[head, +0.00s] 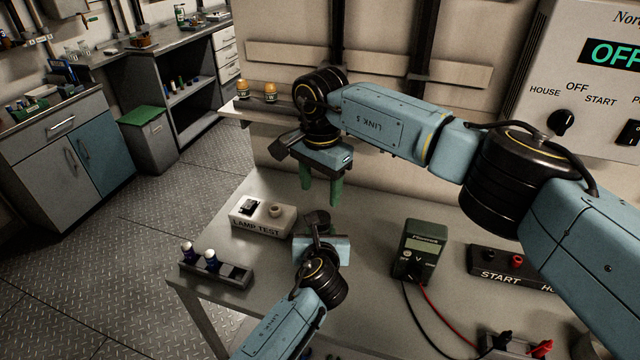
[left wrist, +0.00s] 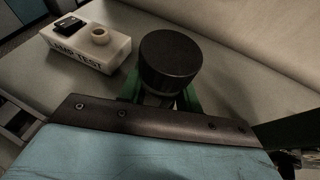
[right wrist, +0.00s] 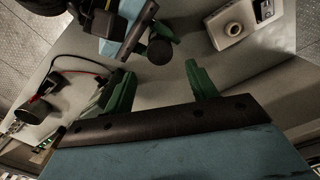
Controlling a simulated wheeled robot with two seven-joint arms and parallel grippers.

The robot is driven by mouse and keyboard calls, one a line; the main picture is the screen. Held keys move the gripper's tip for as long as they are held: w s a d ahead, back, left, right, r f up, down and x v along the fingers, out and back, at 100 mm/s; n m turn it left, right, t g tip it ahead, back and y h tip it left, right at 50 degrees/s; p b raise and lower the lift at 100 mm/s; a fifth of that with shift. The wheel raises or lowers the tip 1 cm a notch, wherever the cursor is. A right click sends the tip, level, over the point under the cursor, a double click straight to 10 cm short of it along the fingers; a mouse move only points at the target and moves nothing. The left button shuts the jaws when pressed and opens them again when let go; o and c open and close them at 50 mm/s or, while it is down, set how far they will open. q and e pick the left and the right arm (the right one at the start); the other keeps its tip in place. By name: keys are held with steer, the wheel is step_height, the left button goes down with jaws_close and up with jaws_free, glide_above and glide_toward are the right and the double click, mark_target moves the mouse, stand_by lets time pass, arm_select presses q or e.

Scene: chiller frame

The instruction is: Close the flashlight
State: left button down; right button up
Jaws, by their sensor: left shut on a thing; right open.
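The flashlight (left wrist: 170,62) shows as a dark, round-ended cylinder in the left wrist view. It also shows in the head view (head: 317,221) and the right wrist view (right wrist: 160,51). My left gripper (left wrist: 160,96) is shut on it and holds it over the table, its round end up. The gripper hides the lower part, and I cannot make out a separate cap. My right gripper (head: 320,188) is open and empty, with green fingers pointing down. It is above and behind the flashlight, apart from it; its fingers also show in the right wrist view (right wrist: 160,78).
The white lamp test box (head: 262,217) stands left of the flashlight. A battery holder (head: 236,275) with two batteries (head: 210,259) is at the table's left edge. A multimeter (head: 420,248) with leads and a black START box (head: 500,262) are at right.

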mark_target(320, 217)
step_height(320, 217, down, 8)
stand_by(0.5)
steer(key=c, duration=1)
steer(key=m, duration=0.3)
steer(key=shift+r, duration=0.1)
steer(key=o, duration=1.1)
